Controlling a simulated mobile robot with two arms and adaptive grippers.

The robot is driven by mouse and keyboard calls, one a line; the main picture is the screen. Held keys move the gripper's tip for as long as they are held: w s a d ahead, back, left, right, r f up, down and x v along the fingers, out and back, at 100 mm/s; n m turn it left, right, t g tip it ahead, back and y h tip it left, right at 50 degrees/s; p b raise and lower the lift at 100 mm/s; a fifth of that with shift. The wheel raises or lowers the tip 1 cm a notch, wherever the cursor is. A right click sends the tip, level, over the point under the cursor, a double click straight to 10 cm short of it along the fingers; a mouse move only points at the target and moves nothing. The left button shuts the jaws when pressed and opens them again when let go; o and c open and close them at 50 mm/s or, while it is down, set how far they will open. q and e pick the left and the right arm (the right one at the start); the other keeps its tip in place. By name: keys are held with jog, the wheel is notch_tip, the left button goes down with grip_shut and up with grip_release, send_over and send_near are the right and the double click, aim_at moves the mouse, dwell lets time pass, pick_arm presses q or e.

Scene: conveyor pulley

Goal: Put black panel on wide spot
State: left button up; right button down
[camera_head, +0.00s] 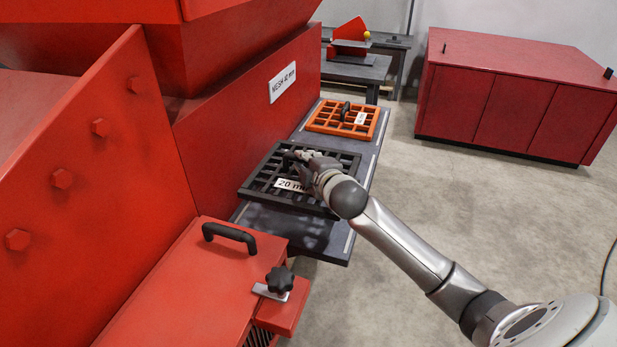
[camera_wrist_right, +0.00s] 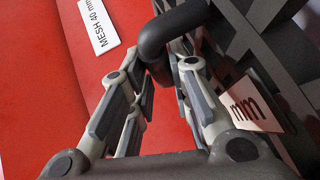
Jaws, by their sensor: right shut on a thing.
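The black panel (camera_head: 262,182) is a square grid with a white "20 mm" label, above the near part of the grey shelf beside the red machine. My right gripper (camera_head: 300,160) reaches over it from the right and is shut on its black handle. In the right wrist view, the gripper fingers (camera_wrist_right: 160,72) close around the handle (camera_wrist_right: 172,32), and the panel grid (camera_wrist_right: 262,50) lies to the right. I cannot tell whether the panel touches the shelf. My left gripper is not in view.
An orange grid panel (camera_head: 323,116) with a black handle lies on the far part of the grey shelf (camera_head: 340,243). A "MESH 40 mm" sign (camera_head: 283,82) is on the red machine wall. A red hatch with a handle (camera_head: 229,237) and black knob (camera_head: 279,280) is at the front. A red cabinet (camera_head: 500,100) stands behind right.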

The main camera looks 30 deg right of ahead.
jog(key=w+d+f, duration=0.2)
jog(key=f, duration=0.1)
jog(key=w+f, duration=0.1)
jog(key=w, duration=0.1)
jog(key=shift+w+d+f, duration=0.1)
jog(key=shift+d+f, duration=0.15)
jog(key=shift+d, duration=0.15)
jog(key=shift+w+d+f+b, duration=0.3)
jog(key=shift+w+f, duration=0.15)
jog(key=shift+f, duration=1.8)
jog(key=c, duration=1.8)
grip_release()
jog(key=shift+s+f, duration=0.1)
jog(key=shift+f, duration=0.15)
jog(key=shift+o, duration=1.2)
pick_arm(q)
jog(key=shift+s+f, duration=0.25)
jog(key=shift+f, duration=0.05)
pick_arm(e)
jog(key=shift+o, duration=1.1)
jog(key=shift+r, duration=0.1)
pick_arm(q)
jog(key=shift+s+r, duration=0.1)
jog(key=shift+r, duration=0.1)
pick_arm(e)
jog(key=v, duration=1.2)
